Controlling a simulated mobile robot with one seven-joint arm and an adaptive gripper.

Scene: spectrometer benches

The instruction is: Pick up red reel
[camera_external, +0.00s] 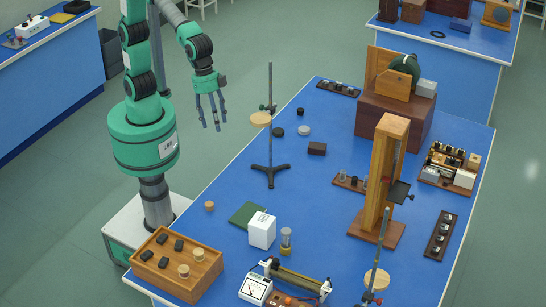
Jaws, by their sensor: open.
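I cannot clearly make out a red reel in the external view. A wooden tray (150,283) at the front left of the blue bench holds several dark blocks and pale tan round pieces, none clearly red. A small tan cylinder (209,206) stands on the bench behind this tray. My gripper (212,124) hangs with its fingers pointing down, open and empty, in the air beyond the bench's left edge. It is well apart from the tray and from everything on the bench.
A ring stand (270,165) rises near the bench's left edge, close to my gripper. A tall wooden frame (384,180) stands at the middle right. A white block (262,230), a meter (256,289) and a coil instrument (298,280) crowd the front. The bench's centre is fairly clear.

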